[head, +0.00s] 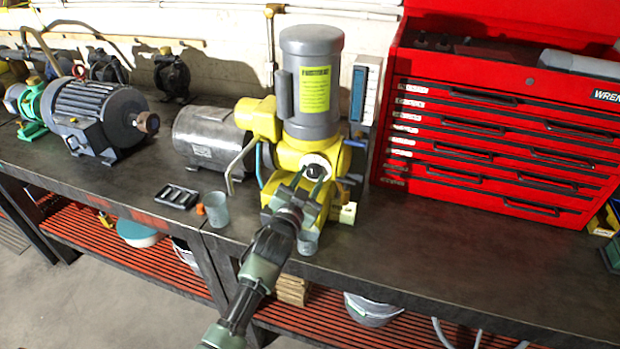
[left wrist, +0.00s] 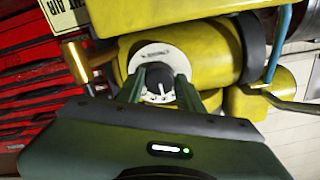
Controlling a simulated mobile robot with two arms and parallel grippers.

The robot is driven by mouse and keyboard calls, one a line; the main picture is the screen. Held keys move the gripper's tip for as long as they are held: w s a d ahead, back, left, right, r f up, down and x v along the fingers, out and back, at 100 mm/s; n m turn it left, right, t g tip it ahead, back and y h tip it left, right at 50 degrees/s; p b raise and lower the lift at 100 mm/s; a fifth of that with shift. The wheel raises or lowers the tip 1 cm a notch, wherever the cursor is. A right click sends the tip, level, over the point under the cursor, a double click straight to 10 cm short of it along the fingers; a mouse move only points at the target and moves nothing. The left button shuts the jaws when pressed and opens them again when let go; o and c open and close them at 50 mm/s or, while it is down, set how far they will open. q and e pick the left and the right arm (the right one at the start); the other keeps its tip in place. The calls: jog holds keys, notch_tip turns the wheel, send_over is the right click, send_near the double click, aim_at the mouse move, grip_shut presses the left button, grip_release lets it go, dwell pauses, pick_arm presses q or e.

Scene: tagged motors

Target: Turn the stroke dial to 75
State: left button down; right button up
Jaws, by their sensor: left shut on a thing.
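The yellow metering pump (head: 288,155) with an upright grey motor (head: 312,65) stands on the bench. On its front is the stroke dial, a black knob (left wrist: 158,93) on a round white scale plate (left wrist: 152,54). In the head view the scale plate (head: 318,159) shows just beyond my fingers. My left gripper (head: 307,174) reaches in from the front and is shut on the knob. In the left wrist view its two dark green fingers (left wrist: 160,85) sit on either side of the knob. A white pointer mark shows on the knob; the scale numbers are too small to read.
A red tool chest (head: 490,130) stands to the right. A grey-blue cup (head: 217,209), an orange cap (head: 200,209) and a dark tray (head: 178,196) lie to the left of the pump. A large grey motor (head: 97,115) is farther left. The bench front right is clear.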

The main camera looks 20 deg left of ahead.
pick_arm(q)
jog(key=m, duration=0.5)
jog(key=shift+m, duration=0.3)
dwell(0.4)
jog(key=c, duration=0.9)
grip_release()
jog(key=shift+s, duration=0.1)
jog(key=s+b, duration=0.2)
jog(key=s, duration=0.5)
jog(key=shift+s+a, duration=0.15)
jog(key=shift+s, duration=0.2)
